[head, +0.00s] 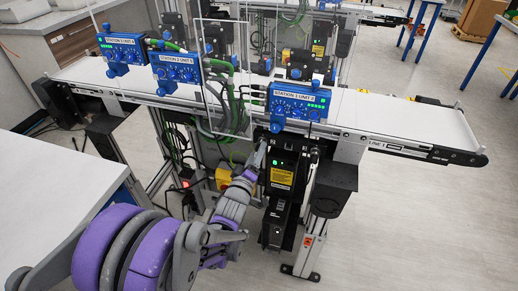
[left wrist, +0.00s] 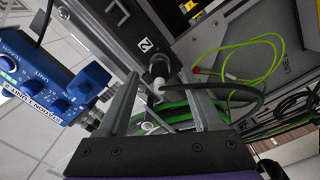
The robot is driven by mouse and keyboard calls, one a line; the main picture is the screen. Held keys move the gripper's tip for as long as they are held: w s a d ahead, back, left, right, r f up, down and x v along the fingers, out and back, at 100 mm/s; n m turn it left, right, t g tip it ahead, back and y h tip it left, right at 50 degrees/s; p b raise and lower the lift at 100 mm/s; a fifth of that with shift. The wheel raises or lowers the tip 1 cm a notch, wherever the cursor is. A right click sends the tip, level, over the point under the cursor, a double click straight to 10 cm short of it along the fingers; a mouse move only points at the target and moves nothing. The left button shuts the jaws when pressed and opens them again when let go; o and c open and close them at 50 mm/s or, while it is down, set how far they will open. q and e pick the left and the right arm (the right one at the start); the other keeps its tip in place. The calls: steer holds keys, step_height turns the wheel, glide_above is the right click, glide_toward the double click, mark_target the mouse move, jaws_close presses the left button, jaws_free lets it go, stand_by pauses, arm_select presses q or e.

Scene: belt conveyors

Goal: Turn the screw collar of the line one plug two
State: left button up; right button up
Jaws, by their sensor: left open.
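In the left wrist view, a small label "2" (left wrist: 147,45) marks a dark housing. Just below it is a plug with a round grey screw collar (left wrist: 159,67) and a pale lower part. A black cable (left wrist: 240,94) appears to bend away from it to the right. My left gripper (left wrist: 165,88) is open, with one finger on each side of the plug in the picture; I cannot tell whether either touches it. In the head view my left gripper (head: 259,155) is beside the black drive box (head: 282,178) under the line 1 conveyor; the plug is not discernible there. My right gripper is not in view.
The blue Station 1 Unit 2 box (head: 299,102) stands above the drive box on the belt's side. Green cables (head: 238,105) hang left of it. A yellow-green cable (left wrist: 235,55) loops at right in the wrist view. A white table (head: 45,185) is at left.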

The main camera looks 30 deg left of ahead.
arm_select(q)
steer(key=shift+x, duration=1.25)
jaws_close()
